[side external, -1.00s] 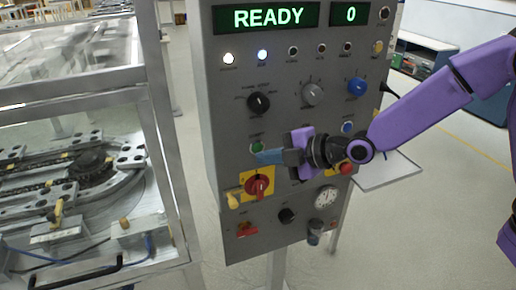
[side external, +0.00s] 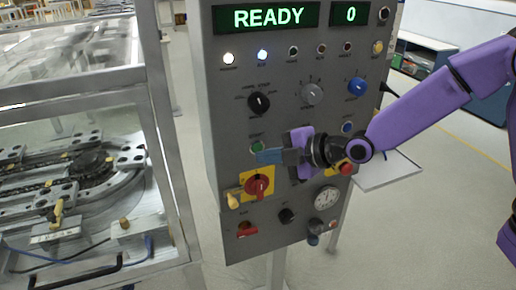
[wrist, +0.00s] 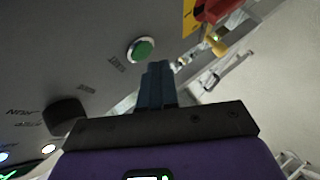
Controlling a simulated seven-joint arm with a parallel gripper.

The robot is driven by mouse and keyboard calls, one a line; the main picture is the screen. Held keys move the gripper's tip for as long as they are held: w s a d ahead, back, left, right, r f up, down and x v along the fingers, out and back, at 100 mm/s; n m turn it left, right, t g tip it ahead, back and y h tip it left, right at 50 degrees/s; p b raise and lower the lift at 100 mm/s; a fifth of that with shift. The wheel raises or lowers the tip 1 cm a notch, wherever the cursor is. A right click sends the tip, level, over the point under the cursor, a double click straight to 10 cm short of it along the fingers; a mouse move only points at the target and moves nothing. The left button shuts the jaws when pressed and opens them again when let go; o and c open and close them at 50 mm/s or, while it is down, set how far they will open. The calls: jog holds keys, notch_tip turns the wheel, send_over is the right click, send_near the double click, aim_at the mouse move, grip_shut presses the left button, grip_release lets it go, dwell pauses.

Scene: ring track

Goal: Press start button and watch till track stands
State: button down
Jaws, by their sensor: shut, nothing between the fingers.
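The green start button (side external: 257,147) sits on the grey control panel, and it also shows in the wrist view (wrist: 140,50) with its metal ring. My gripper (side external: 262,157) is shut and empty, its blue fingers in front of the panel just below the button in the side view. In the wrist view my fingers (wrist: 156,72) point toward the panel close beside the button; I cannot tell if they touch. The display (side external: 268,17) reads READY and the counter (side external: 351,14) reads 0. The track (side external: 75,180) lies inside a framed enclosure at the left.
A red rotary switch (side external: 257,187) on a yellow plate is just below my fingers. A red button (side external: 345,168), black knob (side external: 259,103) and blue knob (side external: 357,86) are also on the panel. A shelf (side external: 388,170) juts out at the right.

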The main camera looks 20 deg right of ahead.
jog(key=shift+w, duration=0.35)
